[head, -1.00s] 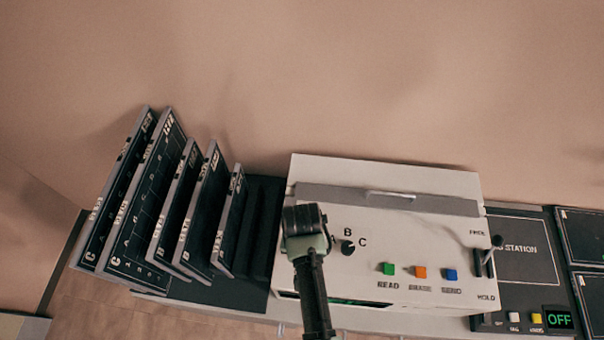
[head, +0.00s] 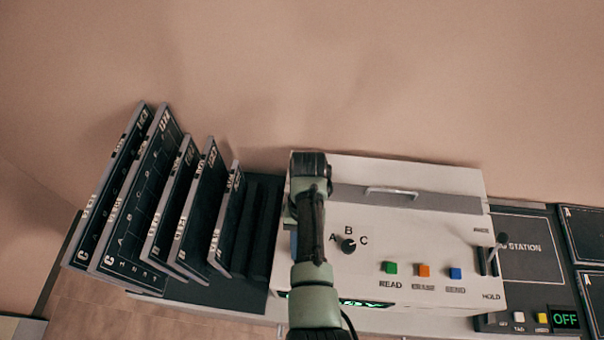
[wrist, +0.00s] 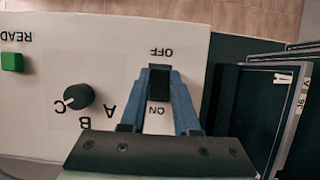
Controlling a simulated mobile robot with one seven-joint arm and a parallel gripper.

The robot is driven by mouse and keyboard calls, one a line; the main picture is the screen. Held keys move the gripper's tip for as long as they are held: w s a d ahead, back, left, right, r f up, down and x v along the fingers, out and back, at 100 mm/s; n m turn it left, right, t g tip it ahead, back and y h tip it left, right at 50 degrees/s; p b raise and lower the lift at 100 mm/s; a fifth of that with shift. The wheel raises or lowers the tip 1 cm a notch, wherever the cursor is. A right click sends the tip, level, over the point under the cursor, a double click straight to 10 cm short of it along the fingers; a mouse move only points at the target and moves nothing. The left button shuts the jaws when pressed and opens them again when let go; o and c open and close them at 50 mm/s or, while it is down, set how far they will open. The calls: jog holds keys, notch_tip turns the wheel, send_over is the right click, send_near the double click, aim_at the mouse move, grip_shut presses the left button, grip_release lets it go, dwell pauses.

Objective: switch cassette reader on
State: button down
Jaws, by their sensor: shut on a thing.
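The cassette reader (head: 440,225) is a white box on the counter in the head view. In the wrist view its black power switch (wrist: 158,86) lies between the labels OFF and ON. My gripper (wrist: 160,74) has its blue fingers on both sides of the switch, shut on it. Which position the switch is in is hard to tell. In the head view my arm hides the switch and the fingertips. A display (head: 366,302) on the reader's front shows green lit letters, partly hidden by my arm.
A rack with several dark cassettes (head: 140,215) stands left of the reader. The reader has a dial (head: 348,246), green (head: 391,268), orange (head: 424,271) and blue (head: 455,273) buttons, and a lever (head: 490,258). A small display (head: 564,319) at right reads OFF.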

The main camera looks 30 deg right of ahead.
jog(key=c, duration=0.6)
grip_release()
jog(key=shift+c, duration=0.2)
jog(key=p+v, duration=0.5)
jog(key=v, duration=0.8)
